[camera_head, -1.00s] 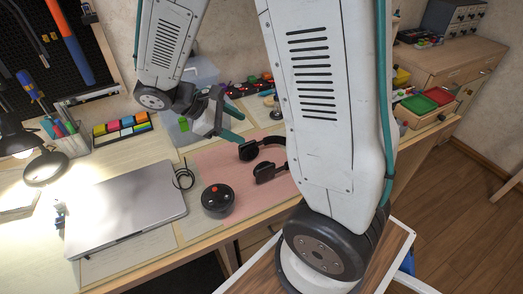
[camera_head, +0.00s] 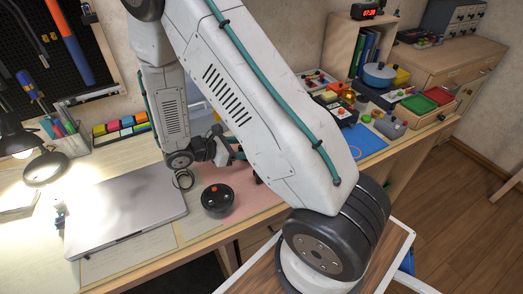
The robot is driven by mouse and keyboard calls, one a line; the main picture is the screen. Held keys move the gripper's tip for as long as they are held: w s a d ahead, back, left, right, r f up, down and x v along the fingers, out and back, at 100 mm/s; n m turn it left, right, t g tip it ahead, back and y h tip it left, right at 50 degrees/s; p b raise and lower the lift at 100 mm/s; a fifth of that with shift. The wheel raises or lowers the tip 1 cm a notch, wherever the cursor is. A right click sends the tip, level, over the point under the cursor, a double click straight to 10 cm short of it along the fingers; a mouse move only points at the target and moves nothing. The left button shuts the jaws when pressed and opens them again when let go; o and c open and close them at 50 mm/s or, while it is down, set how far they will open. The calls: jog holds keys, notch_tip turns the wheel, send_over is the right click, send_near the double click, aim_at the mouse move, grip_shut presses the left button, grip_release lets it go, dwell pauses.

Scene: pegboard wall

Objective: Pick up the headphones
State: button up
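The headphones (camera_head: 258,178) are almost wholly hidden behind my arm. Only a small dark part shows at the arm's lower edge, on the pink mat (camera_head: 246,198). My gripper (camera_head: 229,148) is above the back part of the desk, up and left of that dark part in the picture. It is partly covered by my own arm. Its fingers are too small and overlapped to tell whether they are open. I cannot see whether it touches the headphones.
A round black object with a red top (camera_head: 217,199) stands on the mat near the front. A blue pot (camera_head: 379,75) and colored objects crowd the right side.

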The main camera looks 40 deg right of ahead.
jog(key=shift+x, duration=1.35)
jog(key=shift+r, duration=0.1)
jog(key=c, duration=1.1)
